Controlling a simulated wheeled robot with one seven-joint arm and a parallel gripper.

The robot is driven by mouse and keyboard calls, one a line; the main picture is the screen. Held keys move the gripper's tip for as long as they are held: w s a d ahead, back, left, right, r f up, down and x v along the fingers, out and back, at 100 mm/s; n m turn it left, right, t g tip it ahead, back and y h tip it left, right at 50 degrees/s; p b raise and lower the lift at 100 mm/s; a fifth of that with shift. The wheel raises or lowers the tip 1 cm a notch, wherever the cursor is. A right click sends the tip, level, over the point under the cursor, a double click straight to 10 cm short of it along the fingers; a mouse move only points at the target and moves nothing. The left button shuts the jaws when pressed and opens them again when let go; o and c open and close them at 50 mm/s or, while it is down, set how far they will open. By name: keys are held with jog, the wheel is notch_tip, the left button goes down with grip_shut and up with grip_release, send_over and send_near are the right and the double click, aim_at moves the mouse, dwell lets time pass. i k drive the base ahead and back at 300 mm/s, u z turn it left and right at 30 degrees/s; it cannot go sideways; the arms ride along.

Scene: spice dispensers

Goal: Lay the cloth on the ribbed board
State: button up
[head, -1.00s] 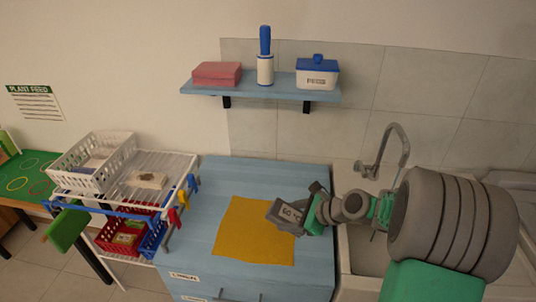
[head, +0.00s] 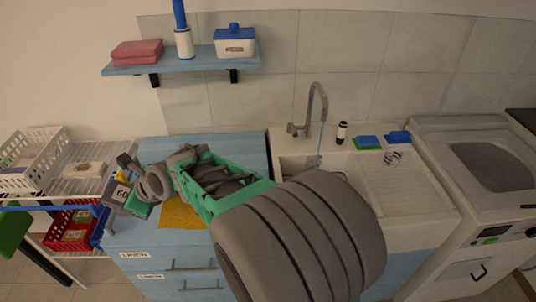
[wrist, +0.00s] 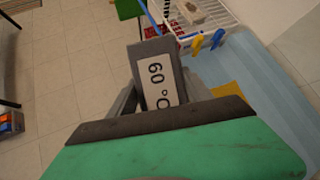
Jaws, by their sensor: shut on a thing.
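My gripper (head: 130,190) is shut on a grey flat thing (head: 116,196) with a pale "60" label, perhaps a folded cloth. It is held near the left edge of the blue cabinet top. In the wrist view the grey thing (wrist: 150,57) sticks out beyond the jaws, its label facing the camera. A yellow cloth (head: 182,215) lies flat on the cabinet top, partly hidden by my arm. The ribbed drainboard (head: 395,192) is right of the sink, far from my gripper, with its visible surface bare.
A white wire rack (head: 85,178) with baskets and pegs stands just left of my gripper. A tap (head: 314,105), a dark bottle (head: 341,132) and blue items (head: 367,142) stand behind the sink. A washing machine (head: 490,165) is at the right. A shelf (head: 190,60) hangs above.

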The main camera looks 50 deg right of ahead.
aim_at(408, 196)
jog(key=u, duration=0.95)
jog(key=k, duration=1.4)
jog(key=z, duration=1.9)
jog(key=i, duration=0.5)
jog(key=z, duration=0.05)
